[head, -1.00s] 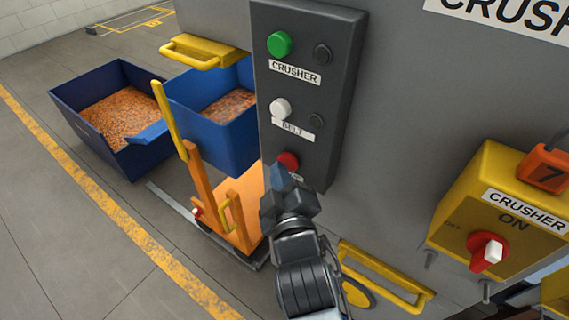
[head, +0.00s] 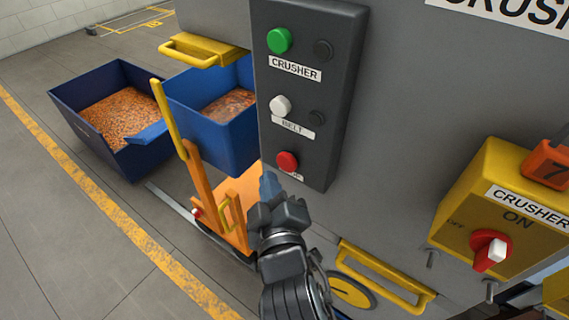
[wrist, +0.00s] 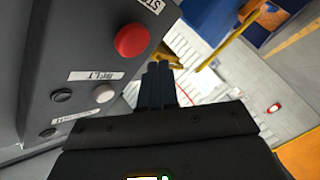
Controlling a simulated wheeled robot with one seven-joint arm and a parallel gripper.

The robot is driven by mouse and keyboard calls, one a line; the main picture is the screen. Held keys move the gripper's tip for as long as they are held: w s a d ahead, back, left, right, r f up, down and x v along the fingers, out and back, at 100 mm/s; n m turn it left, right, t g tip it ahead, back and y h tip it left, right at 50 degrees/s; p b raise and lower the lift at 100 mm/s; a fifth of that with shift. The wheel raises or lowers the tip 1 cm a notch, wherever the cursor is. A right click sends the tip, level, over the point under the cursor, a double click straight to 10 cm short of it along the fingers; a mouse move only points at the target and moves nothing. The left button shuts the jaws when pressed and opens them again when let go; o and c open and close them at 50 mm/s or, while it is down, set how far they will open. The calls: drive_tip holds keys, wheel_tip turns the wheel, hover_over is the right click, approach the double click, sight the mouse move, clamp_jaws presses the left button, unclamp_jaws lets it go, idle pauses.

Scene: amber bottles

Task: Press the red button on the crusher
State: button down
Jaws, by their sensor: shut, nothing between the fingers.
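The red button (head: 287,161) is the lowest button on the dark control panel (head: 340,90) of the grey crusher. It also shows in the wrist view (wrist: 132,40), uncovered, beyond and left of my fingertips. My gripper (head: 268,180) is shut and empty. In the head view its tip is just below and left of the red button, with a gap between them. In the wrist view my closed fingers (wrist: 158,75) point past the panel's edge. The label under the red button is partly hidden in the head view.
A green button (head: 279,41) and a white button (head: 280,106) sit above on the panel. A yellow box with a red-and-white switch (head: 489,251) is at right. A yellow handle (head: 385,280) is below the panel. Blue bins (head: 120,160) and an orange cart (head: 228,205) stand left.

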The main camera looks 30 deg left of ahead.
drive_tip(key=shift+s+a+b, duration=0.15)
drive_tip(key=shift+s+b, duration=0.35)
drive_tip(key=shift+s, duration=1.3)
drive_tip(key=s+d+f+m+t+h, duration=0.1)
drive_tip(key=s+d+f+m+h, duration=0.2)
drive_tip(key=d, duration=0.6)
drive_tip(key=s+d+f+m, duration=0.2)
drive_tip(key=s+d+m, duration=0.2)
drive_tip(key=d, duration=0.4)
drive_tip(key=s+d+f+m+t+h, duration=0.1)
drive_tip(key=s+d+f+m+h, duration=0.2)
drive_tip(key=d, duration=0.6)
drive_tip(key=s+d+r+m+h, duration=0.2)
drive_tip(key=s+d+r+m, duration=0.2)
drive_tip(key=s+d, duration=0.4)
drive_tip(key=s+d+r+m+h, duration=0.3)
drive_tip(key=s+d+r+m, duration=0.1)
drive_tip(key=s+d, duration=0.4)
drive_tip(key=shift+d+r, duration=0.2)
drive_tip(key=shift+r, duration=0.25)
drive_tip(key=c, duration=1.8)
unclamp_jaws()
